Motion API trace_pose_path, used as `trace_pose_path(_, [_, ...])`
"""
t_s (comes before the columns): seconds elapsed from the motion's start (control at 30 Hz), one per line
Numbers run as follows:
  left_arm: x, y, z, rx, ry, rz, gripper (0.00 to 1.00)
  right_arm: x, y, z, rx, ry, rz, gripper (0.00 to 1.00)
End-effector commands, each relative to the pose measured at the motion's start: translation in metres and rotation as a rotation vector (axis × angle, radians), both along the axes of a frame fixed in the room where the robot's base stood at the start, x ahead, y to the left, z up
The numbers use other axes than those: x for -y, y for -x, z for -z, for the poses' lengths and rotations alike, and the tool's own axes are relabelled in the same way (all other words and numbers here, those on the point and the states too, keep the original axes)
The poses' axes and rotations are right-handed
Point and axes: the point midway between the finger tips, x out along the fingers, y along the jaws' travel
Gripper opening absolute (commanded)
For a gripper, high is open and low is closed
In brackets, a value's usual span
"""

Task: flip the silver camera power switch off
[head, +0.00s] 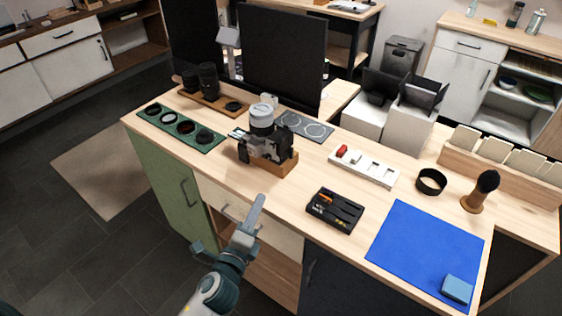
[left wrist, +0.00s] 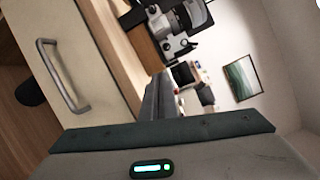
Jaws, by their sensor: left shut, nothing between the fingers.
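The silver and black camera (head: 262,139) with a pale lens stands on a wooden block (head: 276,166) at the middle of the table. It also shows at the top of the left wrist view (left wrist: 178,22), turned on its side. Its power switch is too small to make out. My left gripper (head: 257,203) is shut and empty, in front of the table's front edge and below the camera, apart from it. Its fingers also show in the left wrist view (left wrist: 160,97). My right gripper is not in view.
On the wooden table are a green tray (head: 192,141) with round filters, a black tool tray (head: 335,210), a white strip (head: 362,167) with a red item and a blue mat (head: 425,246). A black monitor (head: 283,52) stands behind the camera. Drawer handles stick out at the front.

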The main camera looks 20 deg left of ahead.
Motion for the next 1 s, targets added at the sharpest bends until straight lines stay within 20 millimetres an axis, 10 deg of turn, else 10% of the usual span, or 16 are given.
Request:
trace_pose_path(0.27, [0.025, -0.005, -0.042, 0.148, -0.235, 0.082, 0.00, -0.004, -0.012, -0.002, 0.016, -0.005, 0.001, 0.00])
trace_pose_path(1.0, [0.030, -0.023, -0.048, 0.156, -0.248, 0.086, 0.00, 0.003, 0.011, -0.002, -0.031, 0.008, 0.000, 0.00])
